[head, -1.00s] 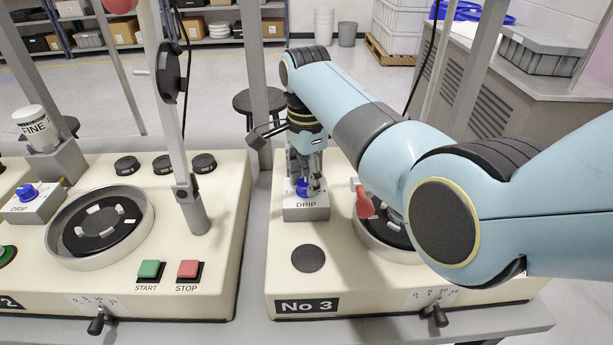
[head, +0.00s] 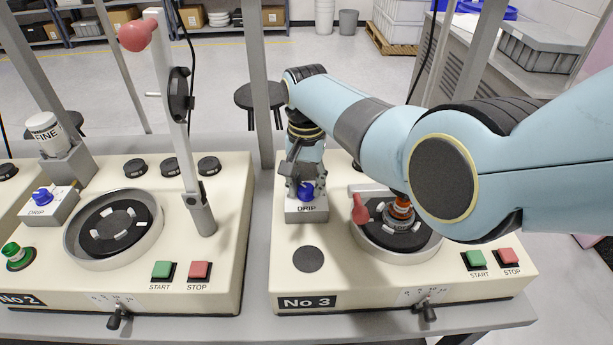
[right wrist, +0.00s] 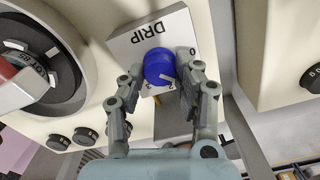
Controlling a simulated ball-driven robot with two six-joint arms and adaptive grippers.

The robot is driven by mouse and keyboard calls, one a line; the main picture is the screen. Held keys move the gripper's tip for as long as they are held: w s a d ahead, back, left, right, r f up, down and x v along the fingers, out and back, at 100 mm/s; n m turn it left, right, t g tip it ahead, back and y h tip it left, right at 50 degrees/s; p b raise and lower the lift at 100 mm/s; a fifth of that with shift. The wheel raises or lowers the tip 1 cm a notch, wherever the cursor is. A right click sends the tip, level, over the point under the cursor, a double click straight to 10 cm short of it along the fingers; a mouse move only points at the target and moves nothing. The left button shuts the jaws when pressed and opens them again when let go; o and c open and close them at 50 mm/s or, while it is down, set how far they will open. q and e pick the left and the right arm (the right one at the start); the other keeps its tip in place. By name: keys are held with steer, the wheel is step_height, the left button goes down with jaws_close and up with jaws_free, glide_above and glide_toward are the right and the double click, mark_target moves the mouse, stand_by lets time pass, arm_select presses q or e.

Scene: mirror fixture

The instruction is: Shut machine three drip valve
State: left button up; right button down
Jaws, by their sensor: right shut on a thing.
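The machine three drip valve is a blue knob (head: 306,191) on a grey block marked DRIP (head: 307,212), at the back left of the machine marked No 3 (head: 308,302). My right gripper (head: 308,183) is down over the block, shut on the knob. In the right wrist view the blue knob (right wrist: 159,67) sits between the grey fingers, by a printed scale with 0, 2 and 3. A pale mark shows on its lower edge, near the 2; its exact setting is hard to read. My left gripper is not in view.
A red-handled arm (head: 360,208) and a round black plate (head: 398,233) are just right of the valve. Green START (head: 476,259) and red STOP (head: 509,257) buttons are at front right. Machine two, with its own drip knob (head: 41,196), stands left across a gap.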

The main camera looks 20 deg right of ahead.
mark_target(305, 186)
steer(key=n+p, duration=0.1)
steer(key=n, duration=0.3)
steer(key=shift+r+n, duration=0.1)
steer(key=shift+n, duration=0.2)
steer(key=n+p, duration=0.1)
steer(key=n, duration=0.3)
steer(key=shift+a, duration=0.1)
steer(key=shift+n, duration=0.3)
steer(key=c, duration=0.9)
jaws_free()
steer(key=shift+c, duration=0.2)
step_height(305, 186, up, 12)
